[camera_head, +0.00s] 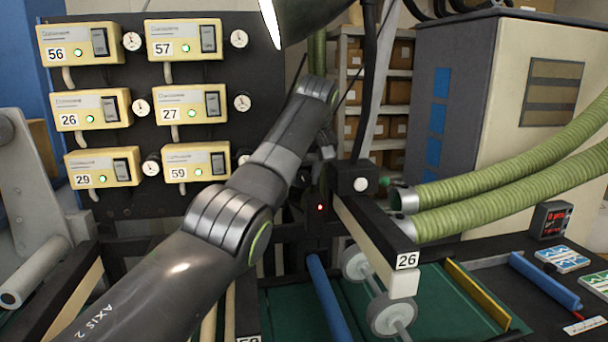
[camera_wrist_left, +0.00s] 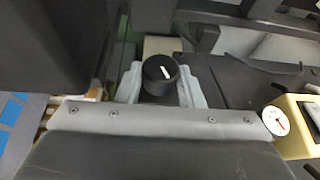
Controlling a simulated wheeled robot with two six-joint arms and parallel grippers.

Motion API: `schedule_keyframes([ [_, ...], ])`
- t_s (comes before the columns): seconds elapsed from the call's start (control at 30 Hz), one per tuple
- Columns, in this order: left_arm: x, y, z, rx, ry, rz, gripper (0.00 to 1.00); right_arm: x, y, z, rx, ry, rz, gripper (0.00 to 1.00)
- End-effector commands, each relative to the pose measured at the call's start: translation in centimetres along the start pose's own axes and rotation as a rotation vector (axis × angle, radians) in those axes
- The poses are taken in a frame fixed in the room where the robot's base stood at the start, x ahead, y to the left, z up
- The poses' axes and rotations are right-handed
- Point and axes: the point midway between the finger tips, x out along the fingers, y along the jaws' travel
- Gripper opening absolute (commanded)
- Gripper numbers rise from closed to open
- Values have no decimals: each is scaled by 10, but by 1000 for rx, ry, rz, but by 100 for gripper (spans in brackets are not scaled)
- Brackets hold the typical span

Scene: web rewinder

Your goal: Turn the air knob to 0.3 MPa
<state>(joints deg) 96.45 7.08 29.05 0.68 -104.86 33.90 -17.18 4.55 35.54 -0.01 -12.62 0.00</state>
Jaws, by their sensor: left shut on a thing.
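In the left wrist view a round black knob (camera_wrist_left: 160,72) with a white pointer line sits between the two grey fingers of my left gripper (camera_wrist_left: 160,90). The fingers are shut on its sides. The pointer lies at a slant. A white round gauge (camera_wrist_left: 275,121) with a needle shows at the right edge of that view, too small to read. In the head view my left arm reaches up from the lower left to the middle. The knob cannot be made out there, and the gripper is mostly hidden behind the arm. My right gripper is not in view.
Several cream control boxes (camera_head: 80,43) with numbers, switches and small gauges (camera_head: 239,38) hang on a dark panel left of the arm. A roller frame labelled 26 (camera_head: 375,240) stands right of it. Green hoses (camera_head: 510,180) run to the right. A red-digit display (camera_head: 551,220) sits far right.

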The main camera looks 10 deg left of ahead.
Motion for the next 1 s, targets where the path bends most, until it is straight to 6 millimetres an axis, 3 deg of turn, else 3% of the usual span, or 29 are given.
schedule_keyframes([
  [0.03,-2,0,-2,-2,7,2,37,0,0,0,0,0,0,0],
  [0.2,-1,0,-1,-1,4,2,56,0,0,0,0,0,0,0],
  [0.57,-6,0,0,-1,4,3,56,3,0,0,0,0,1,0],
  [0.73,-28,0,0,-1,5,3,56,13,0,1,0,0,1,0],
  [1.0,-83,0,-1,-1,6,3,56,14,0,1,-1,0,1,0],
])
